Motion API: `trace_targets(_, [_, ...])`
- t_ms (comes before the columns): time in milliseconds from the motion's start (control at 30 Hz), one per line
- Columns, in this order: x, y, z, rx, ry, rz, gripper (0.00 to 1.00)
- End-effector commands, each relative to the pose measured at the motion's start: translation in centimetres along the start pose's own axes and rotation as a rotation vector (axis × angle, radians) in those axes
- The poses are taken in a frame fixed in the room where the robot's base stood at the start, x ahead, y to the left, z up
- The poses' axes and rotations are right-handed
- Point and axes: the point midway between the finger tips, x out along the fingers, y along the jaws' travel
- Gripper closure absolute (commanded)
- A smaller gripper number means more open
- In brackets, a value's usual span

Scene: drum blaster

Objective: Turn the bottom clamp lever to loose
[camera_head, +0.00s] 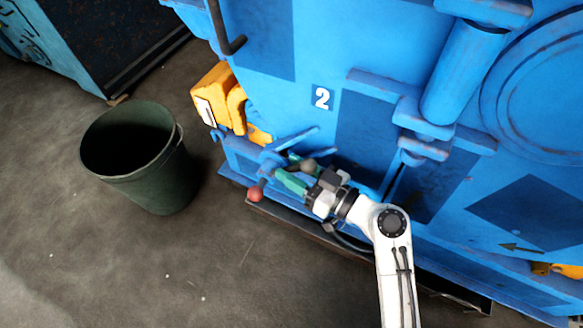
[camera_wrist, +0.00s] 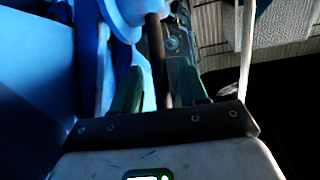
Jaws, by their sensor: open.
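The blue machine's lower left corner carries the clamp parts (camera_head: 272,158). A red ball knob (camera_head: 254,194) sticks out there, low and near the floor. A grey-brown ball (camera_head: 308,166) shows beside my fingers; I cannot tell which lever it belongs to. My gripper (camera_head: 284,168) is open, its green fingers at the clamp parts, right of the red knob. In the wrist view a dark rod (camera_wrist: 158,60) runs down from a blue part (camera_wrist: 130,12) and lies between my open fingers (camera_wrist: 159,75). I cannot tell whether they touch it. The lever's far end is hidden.
A dark green bin (camera_head: 150,165) stands on the floor at left. A yellow-orange part (camera_head: 213,92) sits on the machine above the clamp. A blue-sided unit (camera_head: 70,35) stands at upper left. The floor at lower left (camera_head: 190,265) is clear.

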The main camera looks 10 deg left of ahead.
Motion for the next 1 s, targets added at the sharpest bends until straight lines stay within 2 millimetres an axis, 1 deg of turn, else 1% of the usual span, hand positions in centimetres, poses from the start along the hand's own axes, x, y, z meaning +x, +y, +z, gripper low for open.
trace_targets(133, [0.84,-0.01,0.03,0.001,0.0,-0.001,0.57])
trace_targets(433, [0.97,-0.02,-0.01,0.001,0.0,0.0,0.58])
trace_targets(867, [0.94,-0.01,0.0,0.001,0.0,0.0,0.99])
trace_targets(1000, [0.93,-0.01,0.0,0.001,0.0,0.0,1.0])
